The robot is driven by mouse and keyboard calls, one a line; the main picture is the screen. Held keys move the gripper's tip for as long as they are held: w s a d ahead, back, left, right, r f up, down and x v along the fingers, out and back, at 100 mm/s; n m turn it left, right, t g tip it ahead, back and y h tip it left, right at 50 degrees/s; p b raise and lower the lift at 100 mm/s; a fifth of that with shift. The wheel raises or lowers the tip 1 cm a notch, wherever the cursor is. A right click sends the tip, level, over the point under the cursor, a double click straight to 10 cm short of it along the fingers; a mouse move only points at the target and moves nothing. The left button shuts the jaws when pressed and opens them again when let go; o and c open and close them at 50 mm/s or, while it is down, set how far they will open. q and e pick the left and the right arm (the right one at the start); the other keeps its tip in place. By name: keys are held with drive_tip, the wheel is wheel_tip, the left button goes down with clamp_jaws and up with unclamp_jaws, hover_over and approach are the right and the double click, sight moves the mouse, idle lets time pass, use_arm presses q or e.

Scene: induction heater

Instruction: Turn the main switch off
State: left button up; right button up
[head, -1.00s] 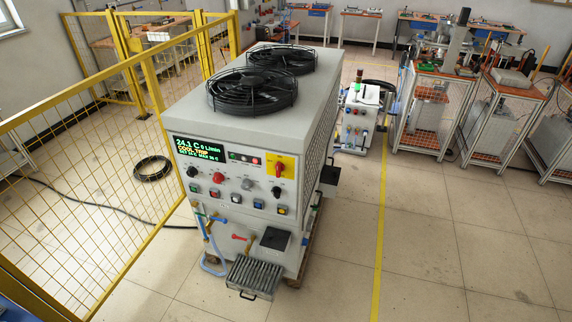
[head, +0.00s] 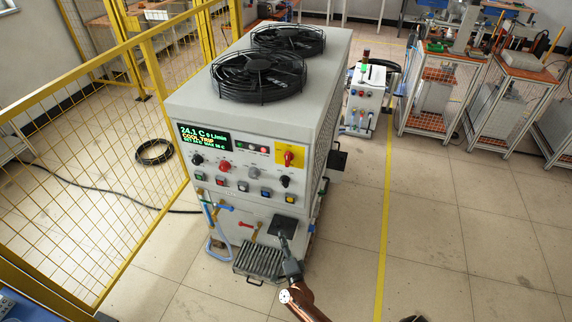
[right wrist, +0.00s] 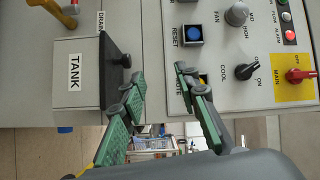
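The main switch (head: 290,157) is a red rotary handle on a yellow plate, at the upper right of the heater's front panel. In the head view its handle stands roughly upright. It also shows at the right edge of the right wrist view (right wrist: 300,75), with OFF and MAIN lettering beside it. My right gripper (head: 285,243) is low in front of the panel, below the switch and near the black tank lid. In the right wrist view its green-padded fingers (right wrist: 158,76) are apart with nothing between them. My left gripper is out of view.
The black tank lid (head: 284,225) juts out below.

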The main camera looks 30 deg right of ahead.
drive_tip(key=w+d+r+m+h, duration=0.2)
drive_tip(key=w+r+m+h, duration=0.15)
drive_tip(key=r+m, duration=0.5)
drive_tip(key=w+d+r+m+h, duration=0.15)
drive_tip(key=r+m+h, duration=0.3)
drive_tip(key=r, duration=0.75)
drive_tip(key=m+g+h+p, duration=0.15)
drive_tip(key=m+g, duration=0.25)
drive_tip(key=m, duration=0.6)
approach(287, 160)
wheel_tip(287, 160, down, 3)
drive_tip(key=w+d, duration=0.1)
drive_tip(key=d, duration=0.1)
wheel_tip(287, 160, up, 5)
drive_tip(key=a+m+g, duration=0.1)
drive_tip(key=m+g, duration=0.1)
drive_tip(key=m, duration=0.2)
drive_tip(key=shift+y, duration=0.35)
drive_tip(key=x, duration=0.6)
drive_tip(key=shift+w+a+f, duration=0.1)
drive_tip(key=shift+w+f, duration=0.1)
drive_tip(key=shift+w, duration=0.05)
drive_tip(key=shift+w+d, duration=0.3)
drive_tip(key=shift+d, duration=0.05)
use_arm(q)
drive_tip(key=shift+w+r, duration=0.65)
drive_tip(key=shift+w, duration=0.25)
use_arm(e)
clamp_jaws()
